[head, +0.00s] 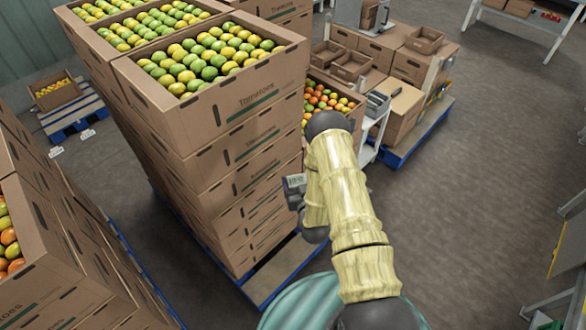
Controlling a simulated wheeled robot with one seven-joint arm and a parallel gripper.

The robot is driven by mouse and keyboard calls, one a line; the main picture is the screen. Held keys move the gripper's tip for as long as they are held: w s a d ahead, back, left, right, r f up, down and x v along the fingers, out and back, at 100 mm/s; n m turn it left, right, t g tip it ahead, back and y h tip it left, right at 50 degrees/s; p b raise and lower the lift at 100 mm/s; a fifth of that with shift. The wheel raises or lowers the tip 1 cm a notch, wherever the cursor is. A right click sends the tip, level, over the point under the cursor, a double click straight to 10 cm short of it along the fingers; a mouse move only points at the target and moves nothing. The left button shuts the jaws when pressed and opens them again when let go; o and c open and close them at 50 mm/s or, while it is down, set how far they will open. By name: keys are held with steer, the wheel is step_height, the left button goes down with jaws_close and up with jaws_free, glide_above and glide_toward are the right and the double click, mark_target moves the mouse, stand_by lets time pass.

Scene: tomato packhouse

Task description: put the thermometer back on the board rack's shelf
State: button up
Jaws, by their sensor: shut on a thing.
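A small grey device with a display, which looks like the thermometer (295,180), shows just left of my arm, in front of the stacked tomato boxes. My gripper (294,194) is shut on it; the forearm and wrist hide most of the fingers. A narrow white stand (370,138) with grey slotted items on top is partly hidden behind my arm. I cannot tell whether it is the board rack, and no shelf holding boards shows clearly.
A tall stack of tomato cartons (225,150) on a blue pallet stands close to the left of my arm. Another stack (40,270) is at lower left. A pallet of boxes (405,100) is behind. Open floor (460,190) lies right; a yellow-edged item (560,245) is at the right edge.

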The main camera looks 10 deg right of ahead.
steer(key=shift+r, duration=0.1)
steer(key=shift+r, duration=0.1)
step_height(320, 180, down, 3)
steer(key=b, duration=0.3)
steer(key=shift+w+a, duration=0.1)
stand_by(0.5)
